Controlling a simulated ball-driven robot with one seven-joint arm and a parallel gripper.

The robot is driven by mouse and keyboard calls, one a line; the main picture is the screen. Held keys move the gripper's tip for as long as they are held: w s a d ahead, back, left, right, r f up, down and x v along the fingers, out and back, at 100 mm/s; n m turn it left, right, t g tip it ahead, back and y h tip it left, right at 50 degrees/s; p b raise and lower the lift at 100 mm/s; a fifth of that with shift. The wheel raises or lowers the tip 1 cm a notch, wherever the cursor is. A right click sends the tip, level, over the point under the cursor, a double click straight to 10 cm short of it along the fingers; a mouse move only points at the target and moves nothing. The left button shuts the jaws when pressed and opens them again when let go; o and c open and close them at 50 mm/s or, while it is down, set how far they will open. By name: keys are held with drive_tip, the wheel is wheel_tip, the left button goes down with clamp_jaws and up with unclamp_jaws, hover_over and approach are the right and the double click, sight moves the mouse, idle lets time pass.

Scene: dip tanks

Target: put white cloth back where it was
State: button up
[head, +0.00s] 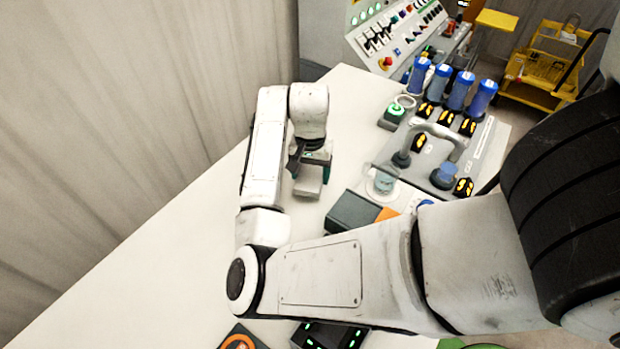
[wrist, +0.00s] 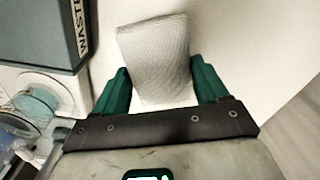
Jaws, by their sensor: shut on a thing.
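The white cloth (wrist: 155,58) is a pale, finely textured block-like piece between the two green fingers of my gripper (wrist: 161,85) in the wrist view. My gripper is shut on it, and its near end lies between the fingers. In the head view my gripper (head: 314,165) is over the white table, with the pale cloth (head: 308,186) showing below it. I cannot tell whether the cloth touches the table top.
A dark grey box marked WASTE (wrist: 40,38) stands left of the cloth in the wrist view; it also shows in the head view (head: 352,212). A jar (head: 381,184) stands near it. Blue-topped cylinders (head: 461,91) stand farther back. The white table (head: 170,255) is clear at left.

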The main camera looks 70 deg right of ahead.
sight(310, 173)
drive_tip(key=shift+w+d+f, duration=0.15)
drive_tip(key=shift+d+f, duration=0.05)
drive_tip(key=shift+f, duration=0.15)
drive_tip(key=shift+f+p, duration=0.45)
drive_tip(key=shift+f, duration=1.1)
drive_tip(key=o, duration=1.1)
drive_tip(key=shift+f, duration=0.1)
wheel_tip(310, 173, up, 12)
drive_tip(key=shift+r+b, duration=0.15)
drive_tip(key=shift+b, duration=0.3)
